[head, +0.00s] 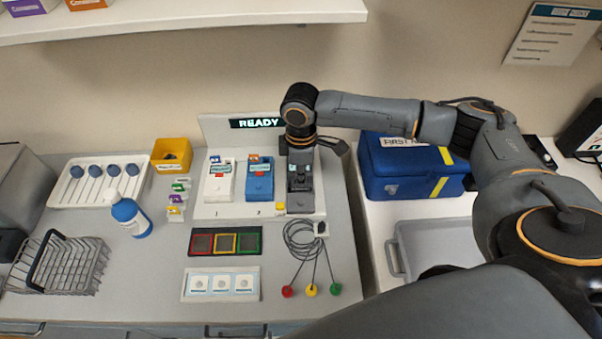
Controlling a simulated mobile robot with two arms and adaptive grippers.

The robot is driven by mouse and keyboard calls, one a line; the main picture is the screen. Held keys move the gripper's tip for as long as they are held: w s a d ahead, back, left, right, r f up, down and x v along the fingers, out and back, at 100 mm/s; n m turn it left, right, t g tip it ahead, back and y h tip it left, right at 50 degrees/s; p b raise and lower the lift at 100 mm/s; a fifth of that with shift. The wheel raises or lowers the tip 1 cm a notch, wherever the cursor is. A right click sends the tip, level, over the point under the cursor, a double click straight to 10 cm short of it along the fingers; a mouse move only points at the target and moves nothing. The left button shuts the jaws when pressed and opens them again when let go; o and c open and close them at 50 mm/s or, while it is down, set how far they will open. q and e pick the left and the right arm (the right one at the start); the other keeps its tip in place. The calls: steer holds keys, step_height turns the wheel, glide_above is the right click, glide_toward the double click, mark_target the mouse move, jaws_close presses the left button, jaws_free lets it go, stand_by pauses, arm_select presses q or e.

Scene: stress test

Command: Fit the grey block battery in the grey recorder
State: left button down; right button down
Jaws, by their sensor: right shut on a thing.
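The grey recorder (300,200) stands in the right-hand place of a white dock, beside a white device and a blue device. My right gripper (299,160) comes down from above over the recorder's back part and points downward. It is shut on a small dark thing, which I take to be the grey block battery; the fingers and the recorder hide most of it. I cannot tell how deep it sits in the recorder. My left gripper is not in view.
The dock's back panel has a sign reading READY (258,123). A blue first-aid case (405,170) stands close on the right. A coiled cable with coloured ends (305,245) lies in front. A shelf (180,22) overhangs.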

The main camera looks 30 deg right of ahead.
steer(key=shift+f+p, duration=0.35)
steer(key=shift+f, duration=0.8)
stand_by(1.6)
steer(key=c, duration=1.7)
jaws_free()
steer(key=shift+c, duration=0.2)
steer(key=shift+r, duration=0.1)
steer(key=shift+r+p, duration=1.9)
steer(key=shift+p, duration=0.7)
steer(key=o, duration=0.6)
